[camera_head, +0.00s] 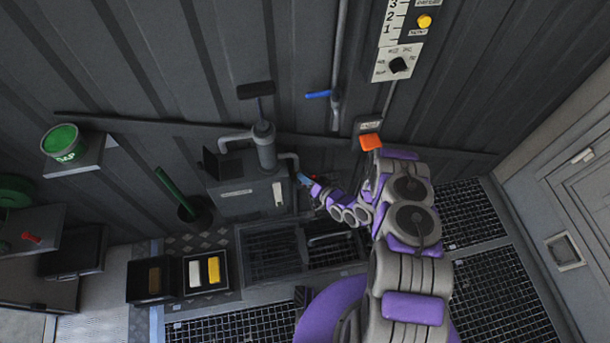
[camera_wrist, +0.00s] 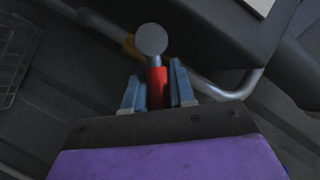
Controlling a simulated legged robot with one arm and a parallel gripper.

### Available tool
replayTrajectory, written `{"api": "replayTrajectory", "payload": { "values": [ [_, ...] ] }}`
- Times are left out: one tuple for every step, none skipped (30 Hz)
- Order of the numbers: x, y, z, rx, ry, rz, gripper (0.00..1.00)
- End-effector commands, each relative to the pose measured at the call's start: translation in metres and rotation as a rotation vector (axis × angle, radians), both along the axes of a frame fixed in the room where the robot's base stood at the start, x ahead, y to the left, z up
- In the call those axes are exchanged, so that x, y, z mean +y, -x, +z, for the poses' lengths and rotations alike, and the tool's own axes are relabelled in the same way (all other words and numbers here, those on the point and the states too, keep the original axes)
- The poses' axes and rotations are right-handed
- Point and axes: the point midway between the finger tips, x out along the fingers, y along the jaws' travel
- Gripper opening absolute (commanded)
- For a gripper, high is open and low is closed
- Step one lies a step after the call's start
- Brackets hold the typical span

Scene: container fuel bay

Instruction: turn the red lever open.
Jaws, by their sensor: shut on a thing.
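The red lever (camera_wrist: 157,78) shows in the wrist view between the two blue-grey fingers of my gripper (camera_wrist: 156,88). The fingers press on it from both sides. A grey round part (camera_wrist: 151,39) stands just beyond the red piece; I cannot tell whether it is the lever's end or its pivot. In the head view my gripper (camera_head: 308,181) is at the right side of the grey pump box, by the pipe. Only a small bit of red shows there, and the lever is mostly hidden. Its turn angle cannot be read clearly.
The grey pump box (camera_head: 248,197) stands left of my gripper, with a bent pipe (camera_head: 294,167) beside it. A blue handle (camera_head: 318,94) is on the wall pipe above. Another small red lever (camera_head: 32,238) is at far left. Trays (camera_head: 206,288) and floor grating lie below.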

Motion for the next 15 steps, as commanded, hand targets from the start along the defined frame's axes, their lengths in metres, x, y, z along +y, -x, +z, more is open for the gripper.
{"api": "replayTrajectory", "payload": {
  "values": [
    [-0.0036, -0.0033, 0.0023, -0.006, -0.001, -0.008, 0.00],
    [-0.0037, -0.0034, 0.0022, -0.007, -0.001, -0.009, 0.00],
    [-0.0038, -0.0035, 0.0023, -0.007, -0.002, -0.009, 0.00],
    [-0.0038, -0.0036, 0.0023, -0.007, -0.002, -0.009, 0.00],
    [-0.0039, -0.0037, 0.0024, -0.008, -0.002, -0.009, 0.00],
    [-0.0041, -0.0037, 0.0025, -0.008, -0.002, -0.009, 0.00],
    [-0.0041, -0.0038, 0.0025, -0.008, -0.002, -0.009, 0.25],
    [-0.0042, -0.0039, 0.0025, -0.007, -0.003, -0.009, 0.28],
    [-0.0040, -0.0038, 0.0024, -0.007, -0.003, -0.009, 0.32],
    [-0.0037, -0.0037, 0.0021, -0.006, -0.003, -0.009, 0.35],
    [-0.0032, -0.0036, 0.0018, -0.006, -0.002, -0.008, 0.38],
    [-0.0025, -0.0037, 0.0013, -0.005, -0.002, -0.006, 0.42],
    [-0.0019, -0.0036, 0.0008, -0.004, -0.001, -0.006, 0.45],
    [-0.0012, -0.0036, 0.0005, -0.004, -0.001, -0.005, 0.45],
    [-0.0003, -0.0035, 0.0000, -0.003, 0.001, -0.005, 0.45]
  ]
}}
